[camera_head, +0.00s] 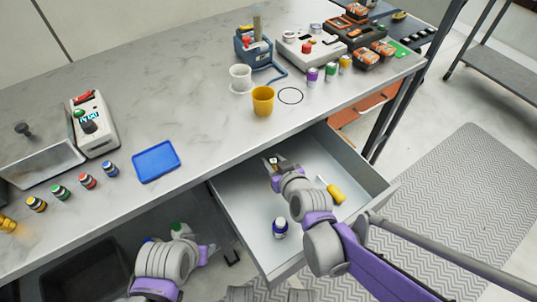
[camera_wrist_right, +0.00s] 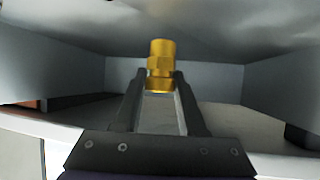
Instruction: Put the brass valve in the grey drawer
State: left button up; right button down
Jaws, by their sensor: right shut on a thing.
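The grey drawer (camera_head: 365,178) is pulled open below the tabletop. My right gripper (camera_head: 272,163) is over the back part of the drawer, close to the tabletop's front edge. It is shut on the brass valve (camera_wrist_right: 160,66). In the right wrist view the valve stands up between the fingertips (camera_wrist_right: 160,88), with the drawer walls on both sides and the table's underside above. In the head view the valve is mostly hidden by the gripper. My left arm is low at the bottom left; its fingers cannot be made out.
In the drawer lie a yellow-handled screwdriver (camera_head: 335,191) and a blue jar (camera_head: 280,228) with a white lid. On the table are a yellow cup (camera_head: 263,100), a white cup (camera_head: 240,77), a blue tray (camera_head: 156,161) and several small jars. The drawer floor between the jar and screwdriver is partly clear.

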aim_at(271, 158)
jog(key=w, duration=0.1)
jog(key=w+a, duration=0.1)
jog(key=w, duration=0.1)
jog(key=shift+w+a+f, duration=0.15)
jog(key=shift+w+a, duration=0.15)
jog(key=shift+a, duration=0.05)
jog(key=shift+s+f+b, duration=0.1)
jog(key=shift+f+b, duration=0.4)
jog(key=shift+f, duration=0.05)
jog(key=shift+d+r, duration=0.1)
jog(key=shift+r, duration=0.05)
jog(key=shift+s, duration=0.1)
jog(key=shift+c, duration=2.4)
grip_release()
jog(key=shift+f, duration=0.2)
